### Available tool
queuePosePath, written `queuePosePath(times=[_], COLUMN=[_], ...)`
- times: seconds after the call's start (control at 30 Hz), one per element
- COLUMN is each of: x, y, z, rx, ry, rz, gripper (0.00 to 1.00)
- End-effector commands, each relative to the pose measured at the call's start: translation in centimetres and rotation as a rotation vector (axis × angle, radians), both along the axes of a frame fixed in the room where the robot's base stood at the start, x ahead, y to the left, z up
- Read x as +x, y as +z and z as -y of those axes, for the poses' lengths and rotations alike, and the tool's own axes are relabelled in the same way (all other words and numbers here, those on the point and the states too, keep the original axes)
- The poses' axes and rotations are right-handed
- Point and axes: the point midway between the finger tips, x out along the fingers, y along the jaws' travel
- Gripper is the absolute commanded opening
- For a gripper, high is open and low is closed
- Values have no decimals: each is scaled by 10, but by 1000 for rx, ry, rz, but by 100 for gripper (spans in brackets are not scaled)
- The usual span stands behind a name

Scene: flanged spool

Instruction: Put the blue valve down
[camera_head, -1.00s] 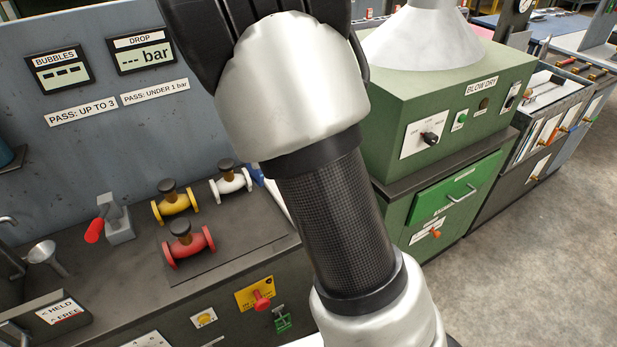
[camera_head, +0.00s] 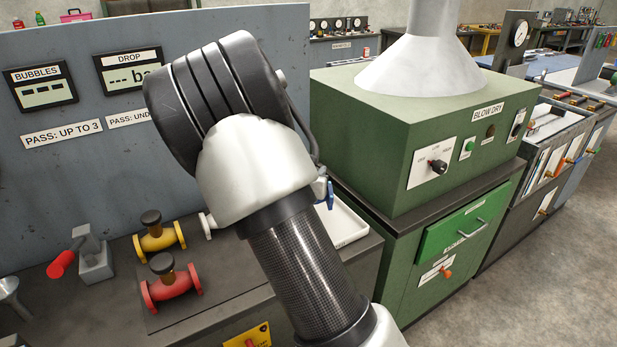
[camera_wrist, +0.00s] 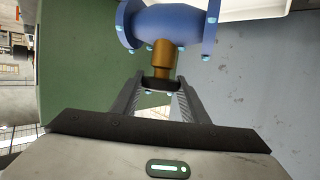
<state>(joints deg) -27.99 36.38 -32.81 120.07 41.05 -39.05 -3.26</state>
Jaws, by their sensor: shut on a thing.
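The blue valve (camera_wrist: 168,22) shows in the wrist view with its flanged body beyond the fingertips and its brown neck pointing back at my gripper (camera_wrist: 160,88). The two fingers are shut on its dark cap and brown neck. In the head view, only a small blue part of the valve (camera_head: 330,192) shows beside my arm; my arm hides the rest and the gripper. A yellow valve (camera_head: 160,238) and a red valve (camera_head: 172,284) stand on a dark mat on the bench. A white flange (camera_head: 208,222) peeks out left of my arm.
A white tray (camera_head: 346,224) lies at the bench's right end, partly behind my arm. The green blow-dry cabinet (camera_head: 400,130) stands to its right. A grey panel (camera_head: 90,150) rises behind the bench. A red-handled clamp (camera_head: 90,255) stands left of the valves.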

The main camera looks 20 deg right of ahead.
Motion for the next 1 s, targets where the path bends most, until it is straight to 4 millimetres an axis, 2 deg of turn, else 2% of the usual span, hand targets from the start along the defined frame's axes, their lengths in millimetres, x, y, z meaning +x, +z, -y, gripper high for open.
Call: queuePosePath(times=[0.1, 0.33, 0.57, 0.97, 1.0], x=[1, 1, 1, 2, 0], y=[-12, -25, -52, -58, -62], z=[1, 1, 1, 0, 0], rx=[-3, -3, -4, -2, 0], ry=[-1, 0, 1, 1, 2], rz=[9, 9, 8, 11, 3], gripper=[0, 0, 0, 0, 42])
